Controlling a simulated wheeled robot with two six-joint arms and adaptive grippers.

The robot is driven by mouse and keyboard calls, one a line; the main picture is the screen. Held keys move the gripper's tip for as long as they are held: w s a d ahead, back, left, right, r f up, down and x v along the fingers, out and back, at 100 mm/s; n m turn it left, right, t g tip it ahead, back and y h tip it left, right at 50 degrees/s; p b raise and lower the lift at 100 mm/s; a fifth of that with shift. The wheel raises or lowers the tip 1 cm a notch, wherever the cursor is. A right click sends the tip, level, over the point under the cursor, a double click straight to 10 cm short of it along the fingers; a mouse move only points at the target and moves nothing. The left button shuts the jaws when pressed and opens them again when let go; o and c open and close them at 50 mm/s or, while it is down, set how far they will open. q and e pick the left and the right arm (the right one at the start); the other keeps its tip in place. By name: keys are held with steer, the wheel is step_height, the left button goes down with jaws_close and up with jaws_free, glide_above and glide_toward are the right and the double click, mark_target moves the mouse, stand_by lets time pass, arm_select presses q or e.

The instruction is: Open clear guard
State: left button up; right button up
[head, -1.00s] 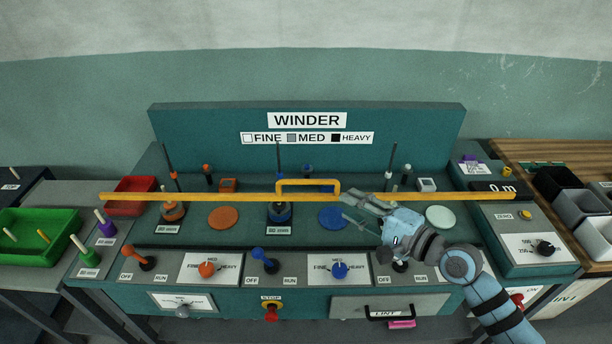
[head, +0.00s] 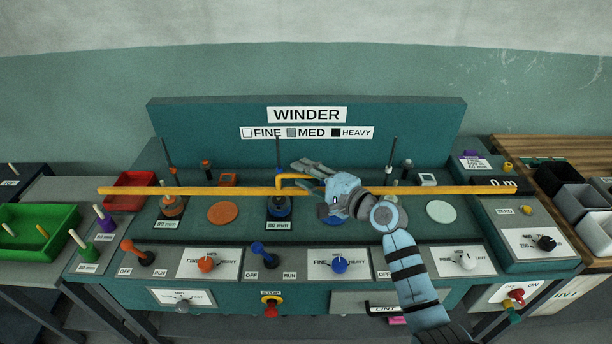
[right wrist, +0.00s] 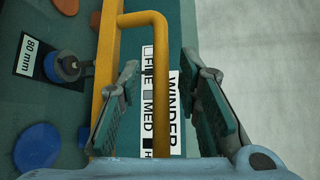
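The guard shows as a long yellow bar (head: 420,190) across the winder's front, with a yellow U-shaped handle (head: 284,178) at its middle. Its clear panel cannot be made out. My right gripper (head: 298,167) is at the handle, its arm covering the handle's right part. In the right wrist view, its two fingers are apart, and the handle's grip (right wrist: 160,50) runs between them; the long bar (right wrist: 106,60) passes by the left finger. I cannot see contact with the grip. The right gripper is open. My left gripper is not in view.
Spindles and coloured discs, such as an orange disc (head: 222,212), stand under and behind the bar. The WINDER back panel (head: 400,115) rises behind. Levers and knobs line the front. A red tray (head: 130,192) and green tray (head: 38,230) are left; dark bins (head: 548,184) are right.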

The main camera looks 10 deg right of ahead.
mark_target(306, 223)
jaws_close()
steer(key=shift+f, duration=0.15)
step_height(306, 223, down, 17)
steer(key=b, duration=1.3)
steer(key=shift+b, duration=0.35)
jaws_free()
steer(key=shift+r, duration=0.25)
